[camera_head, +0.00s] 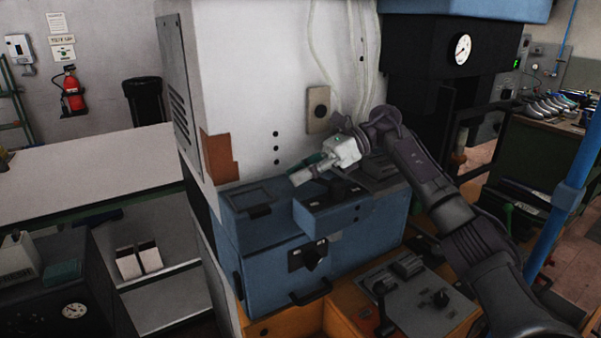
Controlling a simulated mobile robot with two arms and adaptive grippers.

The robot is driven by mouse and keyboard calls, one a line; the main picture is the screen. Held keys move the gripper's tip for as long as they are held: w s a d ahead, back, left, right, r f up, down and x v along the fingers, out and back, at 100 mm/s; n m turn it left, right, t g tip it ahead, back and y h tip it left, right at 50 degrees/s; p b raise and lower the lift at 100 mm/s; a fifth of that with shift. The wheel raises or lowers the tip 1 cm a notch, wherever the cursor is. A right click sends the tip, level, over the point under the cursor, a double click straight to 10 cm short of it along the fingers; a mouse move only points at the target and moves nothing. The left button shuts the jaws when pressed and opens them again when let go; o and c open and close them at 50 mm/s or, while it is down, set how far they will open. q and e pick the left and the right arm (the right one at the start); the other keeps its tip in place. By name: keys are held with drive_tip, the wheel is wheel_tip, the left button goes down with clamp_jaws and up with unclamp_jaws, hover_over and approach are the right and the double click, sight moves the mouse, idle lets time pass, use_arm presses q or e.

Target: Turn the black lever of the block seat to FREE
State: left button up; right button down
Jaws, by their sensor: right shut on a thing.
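A blue machine housing (265,277) stands in the middle of the view, with a smaller blue block (330,215) jutting from its upper front. A black lever-like knob (312,258) sits on a dark plate on the lower front face. Another black part (345,189) lies on top of the jutting block. I cannot tell for sure which of them is the block seat's lever, and no FREE mark is legible. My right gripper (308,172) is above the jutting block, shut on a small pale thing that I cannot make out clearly. My left gripper is out of view.
A black bar handle (311,292) sticks out from the housing's lower front. An orange bench with a grey control panel (420,300) lies in front. A white machine column (255,80) rises behind. A blue pole (568,190) stands at the right.

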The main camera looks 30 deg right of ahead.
drive_tip(key=shift+f, duration=0.1)
drive_tip(key=c, duration=0.8)
unclamp_jaws()
drive_tip(key=shift+d, duration=0.1)
drive_tip(key=shift+c, duration=0.2)
drive_tip(key=v, duration=1.2)
drive_tip(key=shift+f, duration=0.1)
drive_tip(key=shift+f, duration=0.1)
